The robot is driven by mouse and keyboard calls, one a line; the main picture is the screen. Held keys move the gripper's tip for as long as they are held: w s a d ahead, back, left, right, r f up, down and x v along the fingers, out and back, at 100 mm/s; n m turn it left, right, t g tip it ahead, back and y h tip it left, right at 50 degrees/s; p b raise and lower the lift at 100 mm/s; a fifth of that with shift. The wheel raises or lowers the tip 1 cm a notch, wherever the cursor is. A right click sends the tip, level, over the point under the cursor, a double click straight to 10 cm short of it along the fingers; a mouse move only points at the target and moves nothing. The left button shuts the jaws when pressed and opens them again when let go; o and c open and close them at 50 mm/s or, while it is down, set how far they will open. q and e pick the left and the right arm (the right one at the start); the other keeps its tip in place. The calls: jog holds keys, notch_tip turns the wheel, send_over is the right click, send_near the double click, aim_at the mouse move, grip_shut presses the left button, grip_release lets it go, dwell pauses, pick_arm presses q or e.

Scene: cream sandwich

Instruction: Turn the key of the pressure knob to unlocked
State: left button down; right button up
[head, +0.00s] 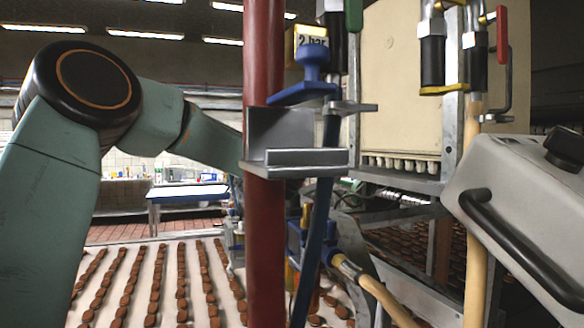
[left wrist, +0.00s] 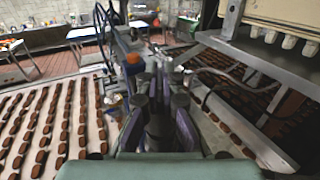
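A blue knob-like fitting (head: 308,78) stands above a grey metal bracket on the red pipe in the head view, beside a yellow "2 bar" sign (head: 311,42). I cannot make out a key or its position, nor be sure this fitting is the pressure knob. My left arm comes in from the left and passes behind the red pipe, which hides much of its far end. In the left wrist view my left gripper (left wrist: 160,88) points forward over the conveyor area. Its dark fingers are close together, and I cannot tell whether they meet. My right gripper is not in view.
The red pipe (head: 263,230) stands upright in front of my left arm. A blue hose (head: 316,235) runs down beside it. Rows of brown biscuits lie on a pale conveyor (head: 140,265). A grey box with a black knob (head: 565,148) is at right.

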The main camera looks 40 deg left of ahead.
pick_arm(q)
jog(key=shift+f+n+g+y, duration=0.2)
jog(key=shift+n+g+y, duration=1.1)
jog(key=shift+g+y, duration=0.4)
jog(key=c, duration=1.5)
grip_release()
jog(key=shift+w+a, duration=0.15)
jog(key=shift+a, duration=0.05)
jog(key=shift+c, duration=0.2)
jog(key=shift+d+r, duration=0.15)
jog(key=shift+r, duration=0.3)
notch_tip(320, 180, up, 9)
jog(key=shift+r, duration=0.1)
